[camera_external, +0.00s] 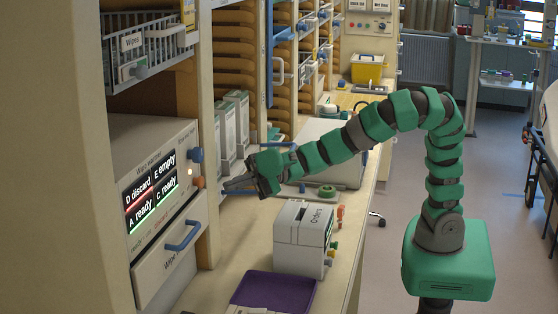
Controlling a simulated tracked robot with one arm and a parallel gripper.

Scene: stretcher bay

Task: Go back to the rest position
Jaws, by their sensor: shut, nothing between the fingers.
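My gripper (240,184) is at the end of my green and dark grey arm. It reaches left over the counter (206,291), close to the right edge of the wipes machine. Its fingers are shut and I see nothing between them. The arm arches over the counter from its base at the right. I cannot tell whether the fingertips touch the machine's frame.
The wipes machine (150,165) has a lit status panel and a blue drawer handle (184,235). A white box marked Orders (301,238) and a purple tray (273,291) are on the counter. A yellow bin (367,68) stands farther back. Open floor (400,200) lies right.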

